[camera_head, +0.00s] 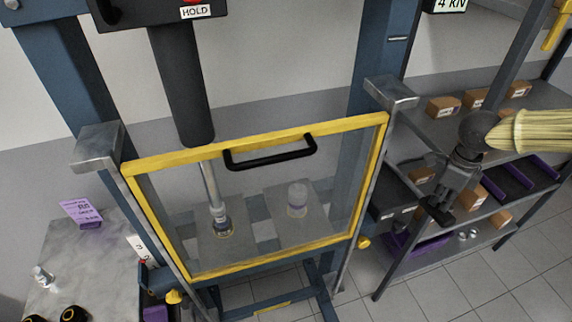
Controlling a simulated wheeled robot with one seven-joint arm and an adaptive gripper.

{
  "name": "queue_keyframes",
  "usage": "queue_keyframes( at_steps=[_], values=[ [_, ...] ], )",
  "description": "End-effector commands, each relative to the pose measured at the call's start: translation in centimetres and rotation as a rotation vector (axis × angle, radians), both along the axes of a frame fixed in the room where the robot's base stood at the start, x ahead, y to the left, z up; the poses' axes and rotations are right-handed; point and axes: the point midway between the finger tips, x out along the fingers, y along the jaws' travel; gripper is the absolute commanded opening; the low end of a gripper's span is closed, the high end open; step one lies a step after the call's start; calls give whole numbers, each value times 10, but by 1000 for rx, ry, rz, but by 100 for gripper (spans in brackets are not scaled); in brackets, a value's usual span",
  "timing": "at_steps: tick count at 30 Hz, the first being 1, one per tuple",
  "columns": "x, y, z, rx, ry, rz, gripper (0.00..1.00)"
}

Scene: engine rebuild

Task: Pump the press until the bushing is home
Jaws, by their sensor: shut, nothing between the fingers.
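The press has a blue frame (362,90) and a black ram cylinder (182,85). A thin bright rod (210,184) runs down from the cylinder to a stepped metal piece with a brassy ring (224,231), seen through the guard; I cannot tell how deep the bushing sits. The yellow-framed clear guard (250,143) stands across the front of the press, with a black handle (270,160). A display (450,4) reads 4 kN, partly cut off. My gripper (440,212) is shut and empty, to the right of the press, in front of the shelves.
A pale cylinder (297,199) stands on the right plate behind the guard. A grey shelf rack (435,262) with cardboard boxes (443,106) and purple trays stands at right. A bench (95,255) with a purple card (81,212) and small black parts is at left.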

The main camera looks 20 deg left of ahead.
Motion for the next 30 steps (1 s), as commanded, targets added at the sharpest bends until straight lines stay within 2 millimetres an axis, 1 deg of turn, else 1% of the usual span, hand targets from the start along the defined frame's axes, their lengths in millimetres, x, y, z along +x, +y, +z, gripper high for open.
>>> queue_keyframes(
  at_steps=[1,9,13,17,30],
  values=[
    [1,0,7,0,-2,0,0],
    [1,0,39,0,-2,-1,0],
    [0,0,50,1,-1,-1,0],
    [0,0,55,0,-1,0,0],
    [0,0,55,0,-1,0,0]
  ],
)
